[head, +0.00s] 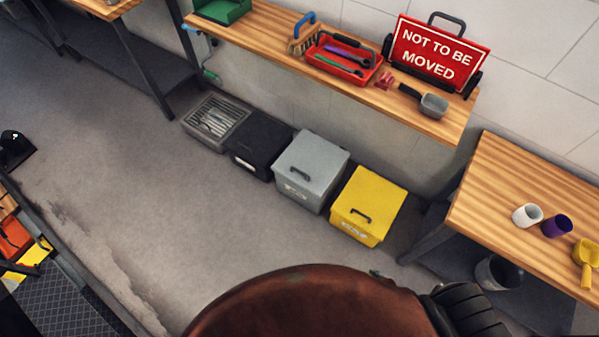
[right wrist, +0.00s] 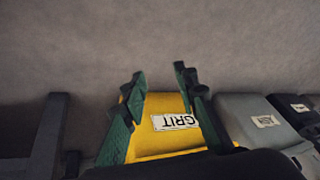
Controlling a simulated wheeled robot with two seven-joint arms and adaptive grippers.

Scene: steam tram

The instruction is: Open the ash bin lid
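A light grey bin (head: 312,170) stands on the floor by the wall with its lid shut and a dark handle on the front part. My left gripper is not in view.
A black bin (head: 262,146) and a grey grated box (head: 216,122) continue the row. A wooden shelf (head: 430,128) with tools and a red sign (head: 438,50) overhangs behind. A workbench (head: 490,195) stands at right. Floor (head: 150,190) left of the row is clear.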

